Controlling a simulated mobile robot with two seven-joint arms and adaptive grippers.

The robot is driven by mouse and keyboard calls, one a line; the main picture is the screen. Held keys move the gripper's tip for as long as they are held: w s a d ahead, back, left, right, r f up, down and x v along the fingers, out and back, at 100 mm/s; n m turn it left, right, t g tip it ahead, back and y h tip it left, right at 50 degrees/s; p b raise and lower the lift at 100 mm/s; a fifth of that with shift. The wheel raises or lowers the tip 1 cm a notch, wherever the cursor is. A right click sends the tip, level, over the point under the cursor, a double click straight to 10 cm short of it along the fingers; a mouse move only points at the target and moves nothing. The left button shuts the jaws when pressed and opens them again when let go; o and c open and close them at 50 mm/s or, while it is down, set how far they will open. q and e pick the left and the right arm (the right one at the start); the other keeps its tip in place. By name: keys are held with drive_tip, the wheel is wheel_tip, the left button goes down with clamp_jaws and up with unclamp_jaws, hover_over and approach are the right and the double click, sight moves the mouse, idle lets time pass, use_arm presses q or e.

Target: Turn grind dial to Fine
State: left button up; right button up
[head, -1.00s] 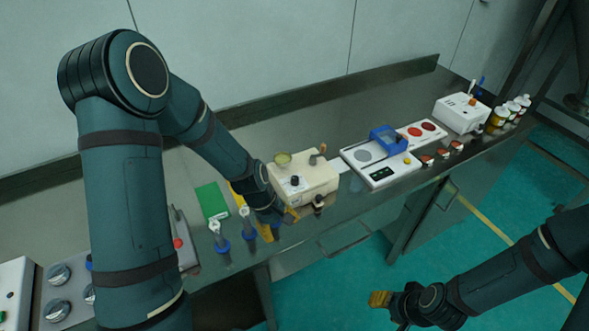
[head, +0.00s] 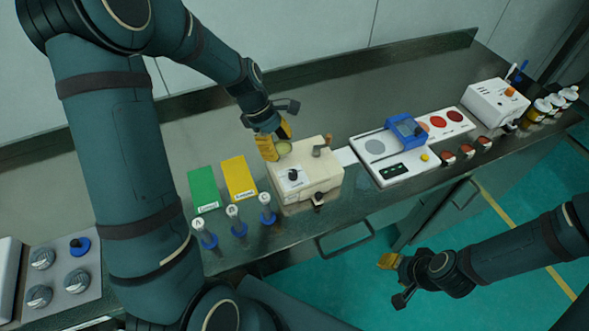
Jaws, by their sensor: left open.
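The cream grinder box (head: 318,186) stands on the bench in the middle of the head view. A small black dial (head: 293,174) sits on a white label on its near left face; the label's lettering is too small to read. My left gripper (head: 276,140) is open above the box's back left corner. Its yellow fingertips are close to the round olive cup (head: 284,148) on top; I cannot tell whether they touch it. The dial is clear of the fingers. My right gripper (head: 391,268) hangs over the floor, away from the bench; its finger gap is unclear.
A green card (head: 203,187) and a yellow card (head: 239,177) lie left of the grinder, with several blue-based tubes (head: 236,220) in front. A grey-brown post (head: 318,150) rises from the grinder top. A white scale panel (head: 372,165) with a blue frame stands right.

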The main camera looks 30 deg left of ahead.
sight(293, 172)
use_arm(q)
drive_tip(key=x, duration=1)
drive_tip(key=shift+w+d+f+b, duration=0.1)
drive_tip(key=shift+f+b, duration=0.15)
drive_tip(key=shift+b, duration=0.05)
clamp_jaws()
